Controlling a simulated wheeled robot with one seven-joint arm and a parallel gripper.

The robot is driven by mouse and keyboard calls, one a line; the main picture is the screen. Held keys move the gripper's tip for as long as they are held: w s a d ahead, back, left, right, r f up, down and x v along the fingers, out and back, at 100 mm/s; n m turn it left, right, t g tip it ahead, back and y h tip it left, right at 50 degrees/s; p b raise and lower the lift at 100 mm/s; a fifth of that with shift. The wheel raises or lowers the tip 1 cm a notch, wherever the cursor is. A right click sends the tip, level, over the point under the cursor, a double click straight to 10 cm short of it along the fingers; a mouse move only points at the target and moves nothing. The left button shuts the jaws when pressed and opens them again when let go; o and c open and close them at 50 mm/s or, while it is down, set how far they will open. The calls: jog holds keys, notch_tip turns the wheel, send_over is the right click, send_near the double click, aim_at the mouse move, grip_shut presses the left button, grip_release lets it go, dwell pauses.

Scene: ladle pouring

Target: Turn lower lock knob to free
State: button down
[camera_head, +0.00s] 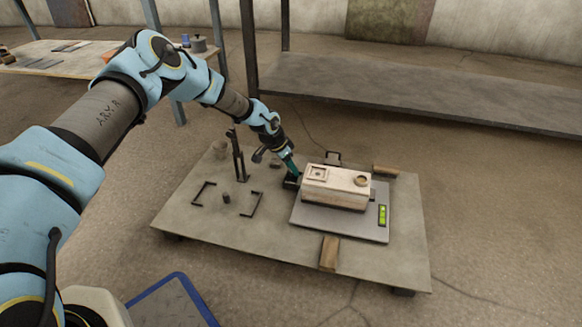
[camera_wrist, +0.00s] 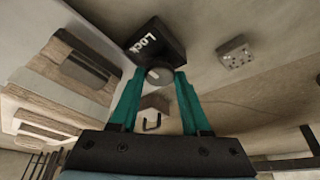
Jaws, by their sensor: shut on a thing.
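In the wrist view, a black block marked "Lock" (camera_wrist: 160,42) carries a round grey knob (camera_wrist: 160,76). The two teal fingers of my gripper (camera_wrist: 161,84) close on this knob from both sides. In the head view, my gripper (camera_head: 291,172) reaches down to the small black lock block (camera_head: 291,182) at the left edge of the grey plate. The knob itself is hidden there. I cannot read its setting, nor tell from the frames whether another lock is present.
A pale wooden box (camera_head: 337,188) stands on the grey plate (camera_head: 310,222), just right of my gripper. A green level (camera_head: 382,215) lies at its right. A dark upright stand (camera_head: 237,157) is left of my gripper. The low table (camera_head: 200,232) has bare room at front left.

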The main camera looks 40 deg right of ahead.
jog(key=shift+r+p, duration=0.1)
jog(key=shift+p, duration=0.2)
jog(key=n+p, duration=0.1)
jog(key=n+t+p, duration=0.1)
jog(key=n, duration=0.1)
jog(key=shift+s+r, duration=0.1)
jog(key=shift+s, duration=0.15)
jog(key=n+t+p, duration=0.1)
jog(key=n, duration=0.1)
jog(key=n+t+p, duration=0.1)
jog(key=n, duration=0.2)
jog(key=shift+s+d+f+n, duration=0.15)
jog(key=shift+f+n, duration=0.05)
jog(key=shift+n, duration=0.1)
jog(key=n+b, duration=0.1)
jog(key=n, duration=0.1)
jog(key=n+t+y, duration=0.1)
jog(key=n, duration=0.1)
jog(key=shift+s+d+f+t+y+b, duration=0.1)
jog(key=shift+t+y+b, duration=0.2)
jog(key=shift+b, duration=0.05)
jog(key=n+y+b, duration=0.1)
jog(key=n, duration=0.1)
jog(key=n+b, duration=0.2)
jog(key=n, duration=0.1)
jog(key=shift+d+t+y, duration=0.1)
jog(key=shift+t+y, duration=0.3)
jog(key=shift+n, duration=0.3)
jog(key=shift+c, duration=1.9)
grip_release()
